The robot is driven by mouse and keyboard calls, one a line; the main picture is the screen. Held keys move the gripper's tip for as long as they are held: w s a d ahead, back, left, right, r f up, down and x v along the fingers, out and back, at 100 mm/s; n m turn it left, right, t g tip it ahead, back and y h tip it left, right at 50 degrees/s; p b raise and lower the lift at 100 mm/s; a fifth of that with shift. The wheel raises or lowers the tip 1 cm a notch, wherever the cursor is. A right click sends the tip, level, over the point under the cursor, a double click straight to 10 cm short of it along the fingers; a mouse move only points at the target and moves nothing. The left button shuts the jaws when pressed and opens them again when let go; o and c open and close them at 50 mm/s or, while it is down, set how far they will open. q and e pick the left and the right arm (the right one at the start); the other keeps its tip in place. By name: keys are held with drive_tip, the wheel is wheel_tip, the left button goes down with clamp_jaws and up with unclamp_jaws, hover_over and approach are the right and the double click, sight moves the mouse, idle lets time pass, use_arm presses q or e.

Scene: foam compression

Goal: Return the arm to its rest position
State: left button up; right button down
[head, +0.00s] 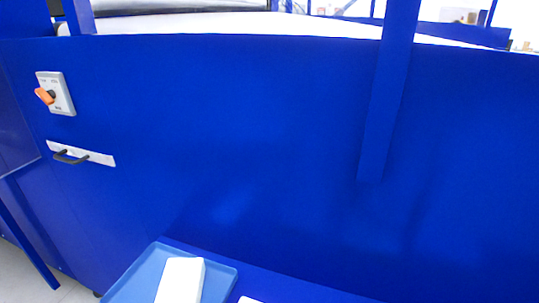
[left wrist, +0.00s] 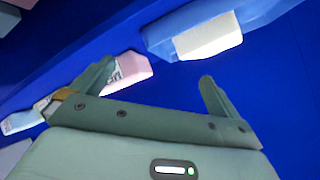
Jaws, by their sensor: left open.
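My left gripper (left wrist: 155,85) shows in the left wrist view with its two green fingers spread apart. Nothing sits between its fingertips. Beyond it, a white foam block (left wrist: 208,36) lies on a blue tray (left wrist: 158,38). A pinkish-white block (left wrist: 128,70) is partly hidden behind the left finger. In the head view, a white block (head: 181,280) lies on the light blue tray (head: 134,284) at the bottom edge, cut off by the frame. Neither gripper shows in the head view.
A large blue machine panel (head: 270,140) fills the head view. It carries an orange rotary switch (head: 46,96) and a black handle (head: 70,157) at the left. A blue post (head: 385,100) stands at the right. Small packaged items (left wrist: 22,121) lie at the left in the wrist view.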

use_arm(q)
drive_tip(key=s+a+f+n+g+y, duration=0.2)
drive_tip(key=s+a+f+y, duration=0.15)
drive_tip(key=a, duration=0.35)
drive_tip(key=s+a+f+n+g+y, duration=0.25)
drive_tip(key=s+a+y, duration=0.2)
drive_tip(key=a, duration=0.25)
drive_tip(key=s+d+f+g+h+p, duration=0.15)
drive_tip(key=f+p, duration=0.25)
drive_tip(key=f, duration=0.5)
drive_tip(key=s+d+f+g+h+p, duration=0.1)
drive_tip(key=s+d+f+p, duration=0.3)
drive_tip(key=f, duration=0.5)
drive_tip(key=s+f+n+g+h+p, duration=0.1)
drive_tip(key=s+f+p, duration=0.2)
drive_tip(key=s, duration=0.4)
drive_tip(key=s+f+n+g+p, duration=0.1)
drive_tip(key=s+f+n+p, duration=0.1)
drive_tip(key=s, duration=0.6)
drive_tip(key=shift+s+a+f+h+p, duration=0.15)
drive_tip(key=shift+a+f+h+p, duration=0.25)
drive_tip(key=shift+f+p, duration=0.4)
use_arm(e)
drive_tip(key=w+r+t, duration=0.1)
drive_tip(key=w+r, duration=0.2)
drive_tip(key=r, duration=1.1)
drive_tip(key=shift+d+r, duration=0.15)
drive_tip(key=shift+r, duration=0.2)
